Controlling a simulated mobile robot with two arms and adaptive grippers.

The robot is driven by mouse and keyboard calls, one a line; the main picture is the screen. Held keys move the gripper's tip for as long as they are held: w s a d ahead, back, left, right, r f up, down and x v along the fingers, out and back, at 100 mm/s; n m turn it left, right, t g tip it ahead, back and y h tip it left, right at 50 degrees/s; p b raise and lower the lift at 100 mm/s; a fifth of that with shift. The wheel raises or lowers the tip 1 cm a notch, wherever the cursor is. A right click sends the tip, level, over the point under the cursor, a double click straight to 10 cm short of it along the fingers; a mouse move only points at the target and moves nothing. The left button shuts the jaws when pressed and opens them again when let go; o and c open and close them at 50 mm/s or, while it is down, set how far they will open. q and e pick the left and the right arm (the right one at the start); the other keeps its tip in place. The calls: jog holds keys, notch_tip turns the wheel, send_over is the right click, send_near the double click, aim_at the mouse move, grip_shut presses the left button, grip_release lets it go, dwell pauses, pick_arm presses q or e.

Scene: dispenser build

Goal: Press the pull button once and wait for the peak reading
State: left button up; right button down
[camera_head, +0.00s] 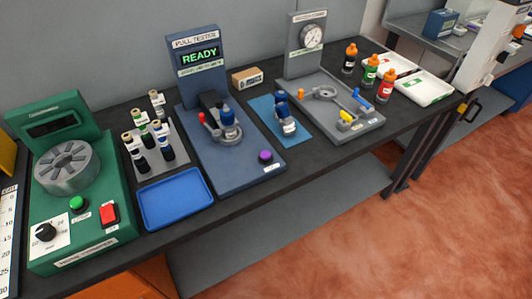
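The blue pull tester (228,170) stands in the middle of the bench. Its upright panel carries a display (199,56) that reads READY in green. A purple round button (265,156), with a small label beside it, sits at the front right of the tester's base and stands clear of anything. A dark fixture (212,104) on the base holds a blue-topped piece (227,116) on a grey round seat, with a red knob (201,118) at its left. Neither of my grippers is in view.
A green machine (80,200) stands at left. Near the tester are a rack of vials (170,165), an empty blue tray (176,198) and a blue mat (265,105) holding a blue-capped vial (284,112). A grey gauge station (345,125), bottles (370,70) and white trays (424,86) are right.

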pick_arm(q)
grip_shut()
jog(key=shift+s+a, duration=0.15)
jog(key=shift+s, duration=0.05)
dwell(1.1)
